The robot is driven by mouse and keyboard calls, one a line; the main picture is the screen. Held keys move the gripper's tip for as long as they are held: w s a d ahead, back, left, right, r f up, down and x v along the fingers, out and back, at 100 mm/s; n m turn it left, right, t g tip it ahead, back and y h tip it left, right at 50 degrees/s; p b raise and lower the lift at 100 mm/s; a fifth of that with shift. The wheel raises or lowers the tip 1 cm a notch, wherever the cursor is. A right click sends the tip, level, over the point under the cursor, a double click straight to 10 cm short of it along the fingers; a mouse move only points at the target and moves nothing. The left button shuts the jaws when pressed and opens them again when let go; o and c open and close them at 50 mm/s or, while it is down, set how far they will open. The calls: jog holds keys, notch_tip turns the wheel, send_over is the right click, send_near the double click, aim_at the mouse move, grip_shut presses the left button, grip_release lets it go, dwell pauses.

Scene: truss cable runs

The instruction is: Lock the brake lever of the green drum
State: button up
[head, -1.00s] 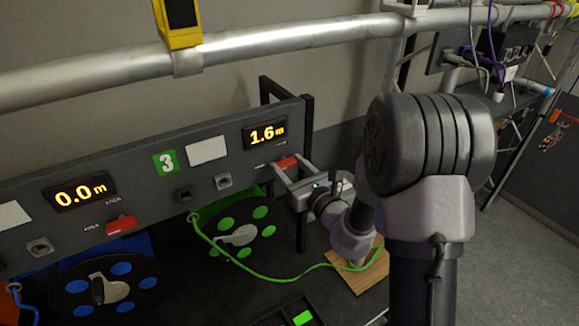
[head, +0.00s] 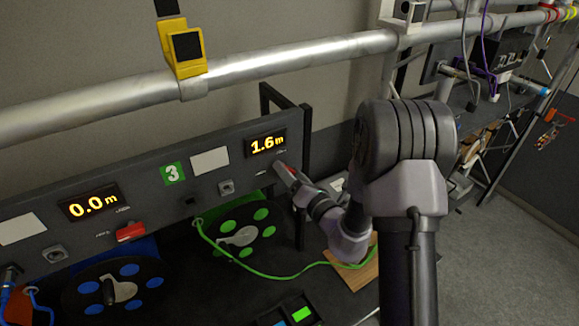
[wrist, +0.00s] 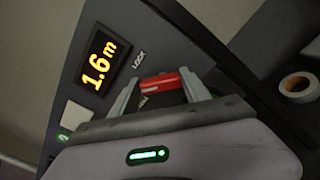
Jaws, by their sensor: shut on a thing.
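The green drum (head: 243,236), black with green spots and a pale hub, sits under the grey panel with a green cable running off it to the right. Its red brake lever (wrist: 163,86) is on the panel beside the lit 1.6 m display (head: 267,145). In the wrist view a LOCK label lies above the lever and another label below it. My gripper (head: 283,170) is at the panel's right end, shut on the red lever, with one finger on each side (wrist: 158,78). In the head view the gripper hides most of the lever.
The blue drum (head: 118,286) is at lower left, with its own red lever (head: 131,232) and a 0.0 m display (head: 90,203). A metal pipe (head: 300,62) crosses above the panel. A wooden block (head: 354,272) lies on the bench. A tape roll (wrist: 298,87) shows at right in the wrist view.

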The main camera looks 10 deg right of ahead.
jog(key=m+p, duration=0.4)
jog(key=m, duration=0.1)
jog(key=shift+d+r+m, duration=0.15)
jog(key=shift+m, duration=0.15)
jog(key=shift+d+f+m+p, duration=0.1)
jog(key=shift+f+m+p, duration=0.1)
jog(key=shift+m+p, duration=1.5)
jog(key=shift+m+b, duration=0.35)
jog(key=shift+m, duration=0.15)
jog(key=o, duration=1.4)
